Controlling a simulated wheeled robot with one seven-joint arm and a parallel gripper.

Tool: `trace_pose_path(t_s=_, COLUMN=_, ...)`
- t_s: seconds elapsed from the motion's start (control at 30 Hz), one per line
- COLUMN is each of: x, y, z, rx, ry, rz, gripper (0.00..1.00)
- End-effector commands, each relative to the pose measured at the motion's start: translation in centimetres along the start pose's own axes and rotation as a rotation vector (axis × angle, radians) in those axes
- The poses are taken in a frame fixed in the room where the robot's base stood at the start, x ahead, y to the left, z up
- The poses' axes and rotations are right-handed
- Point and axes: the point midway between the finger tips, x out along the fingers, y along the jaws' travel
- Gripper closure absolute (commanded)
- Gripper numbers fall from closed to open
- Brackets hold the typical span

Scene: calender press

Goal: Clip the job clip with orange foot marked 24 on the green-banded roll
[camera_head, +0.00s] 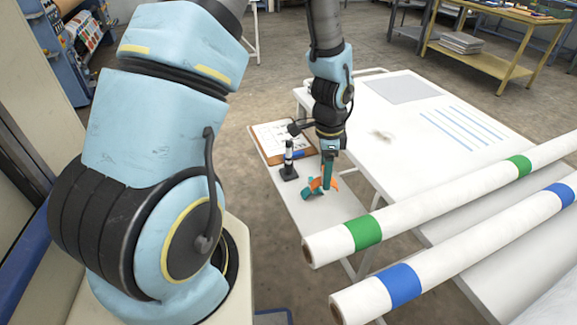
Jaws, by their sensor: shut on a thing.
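My gripper (328,172) points down over the small white side shelf, shut on a small clip (331,184) with orange showing on it. Teal parts show right beside it at the shelf, and I cannot tell whether they belong to the same clip or another. No number can be read at this size. The green-banded roll (440,209) is a long white roll with green bands near both visible ends. It lies to the right of my gripper, apart from it. Its near left end stands out past the table edge.
A blue-banded roll (470,249) lies parallel, in front of the green-banded one. A clipboard with paper (275,138) and a small black stand (288,165) sit on the shelf left of my gripper. The white table (385,140) behind the rolls is mostly clear.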

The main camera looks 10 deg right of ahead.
Motion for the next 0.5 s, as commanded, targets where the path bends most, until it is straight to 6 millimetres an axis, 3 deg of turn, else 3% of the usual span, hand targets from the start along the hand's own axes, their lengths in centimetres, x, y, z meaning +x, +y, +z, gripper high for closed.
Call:
trace_pose_path(t_s=0.03, x=-2.2, y=1.3, z=-2.1, rx=0.129, ry=-0.002, rz=-0.001, gripper=0.86)
trace_pose_path(t_s=0.2, x=-6.0, y=5.6, z=-7.5, rx=0.555, ry=-0.013, rz=-0.004, gripper=0.86)
trace_pose_path(t_s=0.33, x=-8.4, y=8.8, z=-10.7, rx=0.834, ry=-0.022, rz=-0.007, gripper=0.86)
trace_pose_path(t_s=0.5, x=-10.2, y=11.7, z=-13.0, rx=1.078, ry=-0.032, rz=-0.012, gripper=0.86)
